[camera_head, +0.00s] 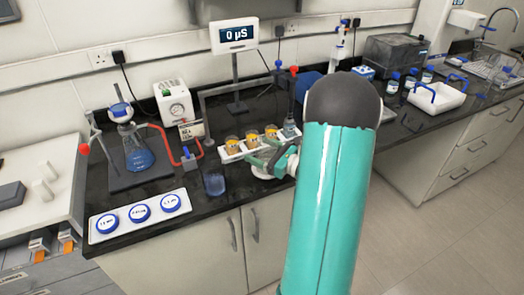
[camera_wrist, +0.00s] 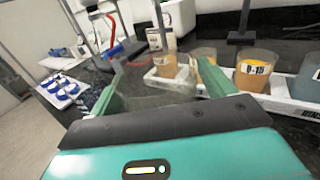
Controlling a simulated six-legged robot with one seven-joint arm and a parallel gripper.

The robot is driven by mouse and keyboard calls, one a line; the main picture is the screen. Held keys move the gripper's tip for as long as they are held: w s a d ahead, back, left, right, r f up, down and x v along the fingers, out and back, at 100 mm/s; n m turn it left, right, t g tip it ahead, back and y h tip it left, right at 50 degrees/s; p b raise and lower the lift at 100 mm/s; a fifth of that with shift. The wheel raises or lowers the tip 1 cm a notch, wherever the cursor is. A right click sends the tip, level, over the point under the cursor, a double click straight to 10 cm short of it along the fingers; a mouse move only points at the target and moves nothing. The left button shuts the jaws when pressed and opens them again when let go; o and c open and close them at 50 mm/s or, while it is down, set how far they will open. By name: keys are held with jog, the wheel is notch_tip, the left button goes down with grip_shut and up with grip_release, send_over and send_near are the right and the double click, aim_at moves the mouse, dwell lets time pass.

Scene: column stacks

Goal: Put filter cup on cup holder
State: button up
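My gripper (camera_wrist: 165,80) has its two green fingers spread apart; it is also in the head view (camera_head: 262,160), at the front of the white rack. A faint, clear shape (camera_wrist: 158,94) shows between the fingers; I cannot tell whether it is a held cup. The white cup rack (camera_head: 228,156), likely the cup holder, stands on the black bench and also shows in the wrist view (camera_wrist: 290,106). It bears several cups, including amber labelled ones (camera_head: 251,138) (camera_wrist: 252,72) and a grey-blue one (camera_head: 291,129) at its right end. Which is the filter cup is unclear.
A blue-tinted beaker (camera_head: 214,185) stands left of my gripper near the bench's front edge. A flask of blue liquid (camera_head: 138,157), a white tray of blue-lidded dishes (camera_head: 113,228) and a display stand (camera_head: 235,70) are around it. Bottles and a white basin (camera_head: 437,98) are right.

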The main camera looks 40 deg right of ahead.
jog(key=shift+r, duration=0.2)
jog(key=v, duration=1.2)
